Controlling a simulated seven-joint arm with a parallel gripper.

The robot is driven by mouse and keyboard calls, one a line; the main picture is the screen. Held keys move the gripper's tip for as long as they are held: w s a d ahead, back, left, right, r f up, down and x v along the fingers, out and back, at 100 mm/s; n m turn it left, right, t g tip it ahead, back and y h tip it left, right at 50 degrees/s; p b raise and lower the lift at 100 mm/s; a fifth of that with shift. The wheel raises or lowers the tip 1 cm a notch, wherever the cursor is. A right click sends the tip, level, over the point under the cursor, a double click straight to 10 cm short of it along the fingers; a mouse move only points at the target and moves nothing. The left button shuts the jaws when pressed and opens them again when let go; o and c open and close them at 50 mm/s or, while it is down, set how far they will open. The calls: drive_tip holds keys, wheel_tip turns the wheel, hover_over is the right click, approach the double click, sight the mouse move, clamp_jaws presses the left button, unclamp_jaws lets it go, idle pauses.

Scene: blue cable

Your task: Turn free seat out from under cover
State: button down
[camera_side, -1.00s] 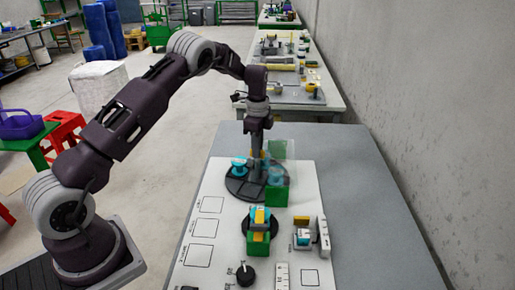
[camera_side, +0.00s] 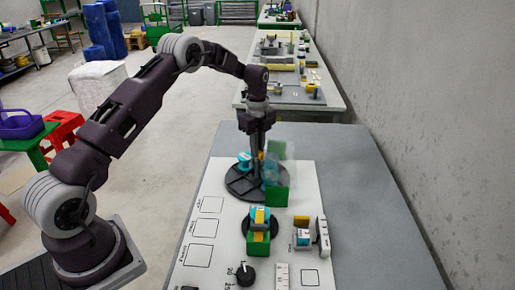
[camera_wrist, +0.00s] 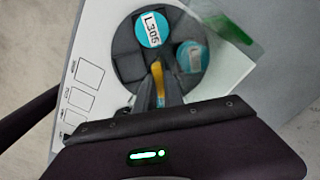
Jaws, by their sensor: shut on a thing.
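A dark round turntable (camera_side: 240,187) with divided seats lies on the white board; it also shows in the wrist view (camera_wrist: 128,68). One teal round piece (camera_side: 244,159) sits at its back left in the side view; its label reads L305 in the wrist view (camera_wrist: 152,29). A second teal piece (camera_wrist: 192,57) looks hazy, behind the clear cover (camera_side: 283,170). The cover has green parts at its top and foot. My gripper (camera_side: 257,178) points down over the turntable. Its fingers are shut on a yellow part (camera_wrist: 158,84), mostly hidden between them.
Nearer on the board stand a green block (camera_side: 258,244) with a yellow and teal piece, and a white-and-yellow fixture (camera_side: 304,236). A black knob (camera_side: 245,274) is at the front. Outlined squares (camera_side: 203,228) on the left are bare. The grey table at right is clear.

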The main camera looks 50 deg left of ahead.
drive_tip(key=shift+r+m, duration=0.1)
drive_tip(key=shift+m, duration=3.8)
drive_tip(key=shift+w+m, duration=0.1)
drive_tip(key=shift+m, duration=0.5)
drive_tip(key=c, duration=1.4)
unclamp_jaws()
drive_tip(key=shift+c, duration=0.2)
wheel_tip(320, 180, up, 7)
drive_tip(key=shift+r, duration=0.1)
